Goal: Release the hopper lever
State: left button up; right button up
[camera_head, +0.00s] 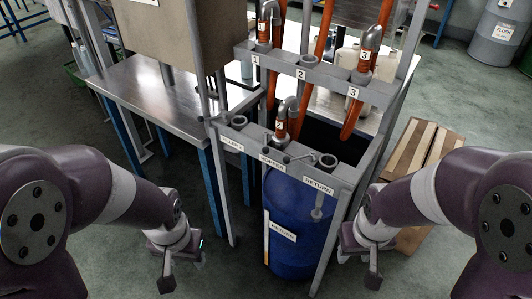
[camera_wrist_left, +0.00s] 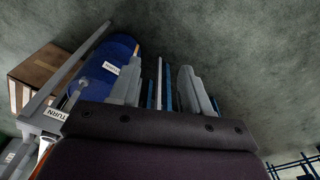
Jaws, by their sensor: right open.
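The front grey rail (camera_head: 250,148) carries several labelled ports, and its middle label reads HOPPER (camera_head: 272,163). A thin dark handle (camera_head: 298,156) sticks out beside that label and may be the hopper lever; its exact setting is too small to tell. An orange hose fitting with a metal elbow (camera_head: 283,118) stands in the middle port. My left gripper (camera_head: 180,272) is low at the left, well apart from the rail; its fingers (camera_wrist_left: 160,88) are spread and empty in the left wrist view. My right gripper (camera_head: 362,265) is open and empty, low right of the rail.
A blue drum (camera_head: 300,220) labelled RETURN stands under the rail between my grippers. A metal table (camera_head: 165,90) and a box-shaped hopper (camera_head: 180,35) are at the left. The back rail (camera_head: 320,70) holds several hoses.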

pick_arm(q)
jog(key=d+f+m+b, duration=0.1)
jog(key=d+f+b, duration=0.35)
jog(key=f, duration=0.45)
jog(key=w+d+f+t+h+b, duration=0.1)
jog(key=w+d+f+t+b, duration=0.1)
jog(key=w+d+f, duration=0.4)
jog(key=n+t+y+b, duration=0.2)
jog(key=n+t, duration=0.3)
jog(key=t, duration=1)
send_near(266, 153)
jog(key=w, duration=1.1)
jog(key=shift+w+a, duration=0.1)
jog(key=shift+a, duration=0.15)
pick_arm(e)
notch_tip(266, 153, down, 11)
jog(key=shift+f, duration=0.2)
pick_arm(q)
jog(key=shift+f, duration=0.1)
grip_shut()
